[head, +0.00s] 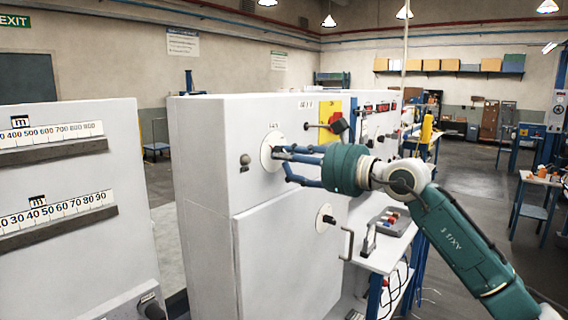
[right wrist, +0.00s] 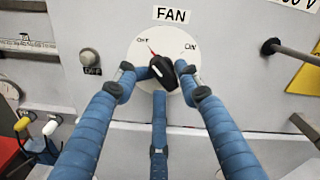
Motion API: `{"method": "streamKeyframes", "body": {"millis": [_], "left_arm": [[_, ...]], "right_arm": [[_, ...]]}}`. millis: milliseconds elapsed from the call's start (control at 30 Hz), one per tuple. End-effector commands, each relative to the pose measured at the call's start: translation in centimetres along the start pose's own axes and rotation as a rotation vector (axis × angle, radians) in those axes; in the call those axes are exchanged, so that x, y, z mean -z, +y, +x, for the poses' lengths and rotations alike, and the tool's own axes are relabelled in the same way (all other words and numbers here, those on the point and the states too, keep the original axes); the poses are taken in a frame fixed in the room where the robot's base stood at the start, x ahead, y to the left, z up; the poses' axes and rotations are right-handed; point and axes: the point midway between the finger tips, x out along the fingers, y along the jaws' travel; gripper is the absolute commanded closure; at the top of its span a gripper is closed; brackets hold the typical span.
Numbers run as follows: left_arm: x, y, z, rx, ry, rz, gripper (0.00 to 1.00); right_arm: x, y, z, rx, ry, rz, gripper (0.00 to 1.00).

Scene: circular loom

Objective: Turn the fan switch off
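The fan switch is a round white dial (head: 267,158) on the front of the grey cabinet, under a FAN label (right wrist: 171,14) in the right wrist view. Its black knob (right wrist: 163,73) has a red pointer (right wrist: 151,48) aimed up-left at the OFF mark; ON is at the right. My right gripper (head: 281,163) is at the dial, with its blue fingers spread around the knob (right wrist: 154,76). The right finger is close to the knob or touching it; the left one stands apart. The third finger is below the knob. My left gripper is not in view.
A small round button (right wrist: 89,56) sits left of the dial. A lower handle (head: 347,243) sticks out from the cabinet. A panel with scales (head: 70,230) stands at the left.

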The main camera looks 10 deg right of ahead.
Motion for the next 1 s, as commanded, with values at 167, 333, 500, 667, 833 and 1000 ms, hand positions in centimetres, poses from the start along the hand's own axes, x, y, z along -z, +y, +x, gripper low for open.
{"method": "streamKeyframes", "body": {"millis": [167, 333, 500, 667, 833, 1000], "left_arm": [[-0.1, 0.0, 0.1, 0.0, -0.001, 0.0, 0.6], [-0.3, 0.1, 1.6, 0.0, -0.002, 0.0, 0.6], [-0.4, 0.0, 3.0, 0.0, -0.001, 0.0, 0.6], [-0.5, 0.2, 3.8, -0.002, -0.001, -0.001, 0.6], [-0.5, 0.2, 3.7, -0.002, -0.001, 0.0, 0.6], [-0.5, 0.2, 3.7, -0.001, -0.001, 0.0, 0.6]], "right_arm": [[-1.0, -1.7, -0.8, 0.036, -0.019, -0.005, 0.69], [-0.7, -1.4, -3.0, 0.038, -0.019, -0.007, 0.69], [-0.5, -1.0, -5.4, 0.03, -0.017, -0.003, 0.69], [-0.6, -0.8, -7.0, 0.024, -0.017, 0.0, 0.69], [-0.7, -0.7, -7.3, 0.018, -0.017, 0.002, 0.69], [-0.7, -0.7, -7.2, 0.017, -0.017, 0.002, 0.72]]}}
